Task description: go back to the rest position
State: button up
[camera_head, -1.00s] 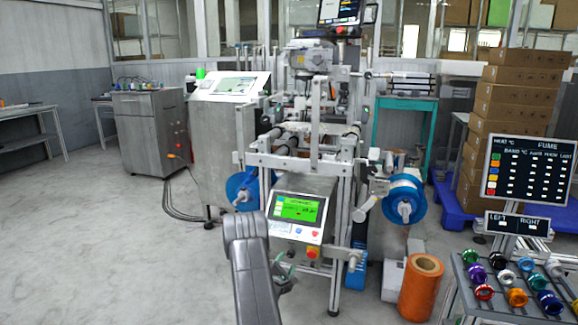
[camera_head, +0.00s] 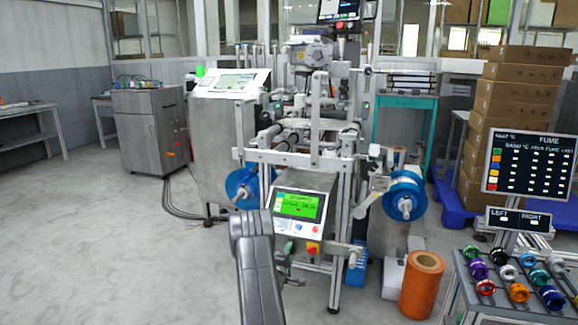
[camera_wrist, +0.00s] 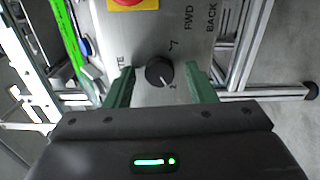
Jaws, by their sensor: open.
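My gripper (camera_wrist: 161,88) is open in the wrist view, its two green fingers apart. A black rotary knob (camera_wrist: 160,72) on a grey control panel (camera_wrist: 150,35) shows between the fingers, and I see no contact with it. Part of a red and yellow button (camera_wrist: 132,3) is at the top of that view. In the head view my arm (camera_head: 258,265) reaches up from the bottom edge in front of the machine's control box (camera_head: 302,207), which has a green screen. The gripper itself is mostly hidden behind my arm there.
Blue reels (camera_head: 404,199) hang on the machine's sides. An orange roll (camera_head: 422,284) stands on the floor at right. A rack of coloured knobs (camera_head: 520,284) and a dark sign board (camera_head: 526,165) are at far right. The floor (camera_head: 90,240) at left is clear.

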jog(key=m+p, duration=0.2)
jog(key=m, duration=1.1)
dwell(0.7)
